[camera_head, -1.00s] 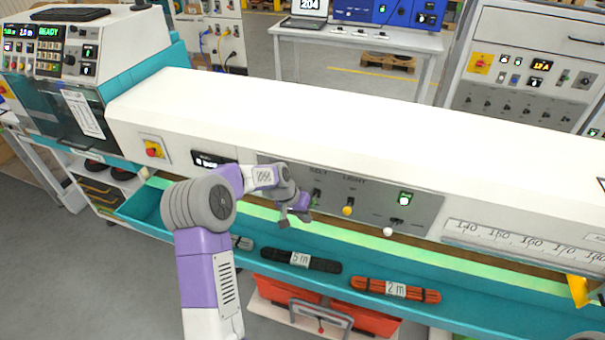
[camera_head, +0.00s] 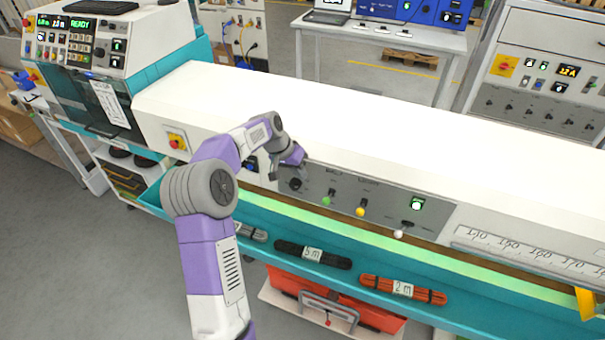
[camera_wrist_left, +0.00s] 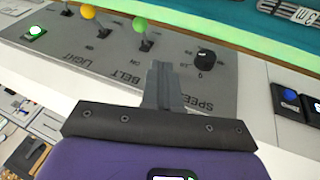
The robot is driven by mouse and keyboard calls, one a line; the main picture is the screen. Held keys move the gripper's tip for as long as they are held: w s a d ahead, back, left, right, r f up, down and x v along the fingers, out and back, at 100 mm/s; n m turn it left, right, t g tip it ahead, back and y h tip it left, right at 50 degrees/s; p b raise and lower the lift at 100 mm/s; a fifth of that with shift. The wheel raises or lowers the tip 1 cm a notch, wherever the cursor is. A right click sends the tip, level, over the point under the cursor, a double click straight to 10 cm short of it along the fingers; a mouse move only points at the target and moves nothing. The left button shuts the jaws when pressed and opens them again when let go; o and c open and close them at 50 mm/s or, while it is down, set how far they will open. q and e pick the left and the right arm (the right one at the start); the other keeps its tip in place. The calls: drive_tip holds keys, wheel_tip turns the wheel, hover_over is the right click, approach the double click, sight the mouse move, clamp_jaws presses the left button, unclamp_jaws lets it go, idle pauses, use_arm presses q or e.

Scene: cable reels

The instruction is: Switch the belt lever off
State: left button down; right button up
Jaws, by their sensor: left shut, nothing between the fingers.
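The belt lever (camera_head: 328,198) has a green ball and sits on the grey control panel (camera_head: 440,212). Its ball hangs below its base. In the left wrist view, turned upside down, the green ball (camera_wrist_left: 140,24) stands by the BELT label. My left gripper (camera_head: 274,172) is shut and empty, in front of the panel's left end. In the left wrist view its fingers (camera_wrist_left: 162,72) point between the belt lever and the black speed knob (camera_wrist_left: 204,58), apart from the lever's ball. My right gripper is not in view.
The yellow-balled light lever (camera_head: 361,210) and a white-balled lever (camera_head: 399,233) stand right of the belt lever. A lit green switch (camera_head: 417,204) is above. A red stop button (camera_head: 175,142) is at left. Cable bundles lie in the teal tray (camera_head: 470,308) below.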

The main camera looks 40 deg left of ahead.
use_arm(q)
approach(329, 198)
wheel_tip(329, 198, down, 3)
drive_tip(key=a, duration=0.3)
drive_tip(key=shift+d+f+p, duration=0.3)
drive_tip(key=shift+d+f, duration=0.1)
drive_tip(key=shift+d, duration=0.35)
drive_tip(key=shift+d+f+p, duration=0.3)
drive_tip(key=shift+d+f, duration=0.1)
drive_tip(key=shift+d, duration=0.4)
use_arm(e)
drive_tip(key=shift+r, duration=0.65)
